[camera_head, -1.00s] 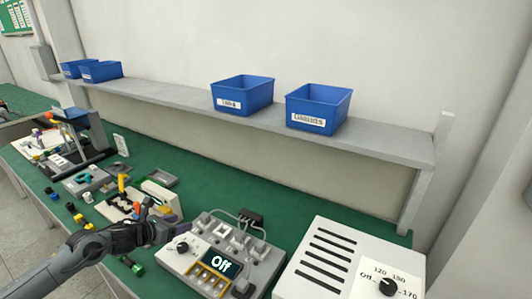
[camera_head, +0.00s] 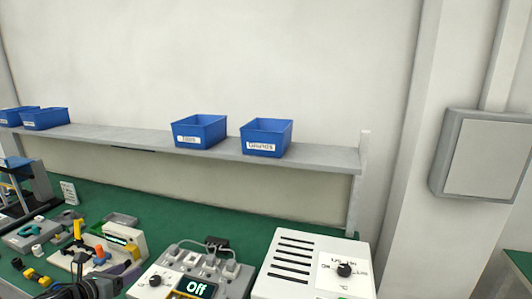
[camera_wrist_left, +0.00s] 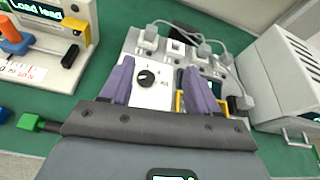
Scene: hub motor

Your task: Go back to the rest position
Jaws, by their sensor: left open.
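My left gripper (camera_head: 122,280) is low at the left of the head view, partly cut off by the bottom edge. In the left wrist view its two purple fingers (camera_wrist_left: 158,78) are apart with nothing between them. Beyond the fingers there is the grey-white control unit (camera_wrist_left: 152,98) with a black knob. In the head view this unit (camera_head: 170,280) shows a display reading "Off". My right gripper is in neither view.
A white vented box with a dial (camera_head: 310,262) stands right of the control unit. A fixture with orange and yellow parts (camera_head: 98,248) stands left. Blue bins (camera_head: 200,131) sit on the grey shelf (camera_head: 320,160) behind. A grey panel (camera_head: 484,158) is on the right wall.

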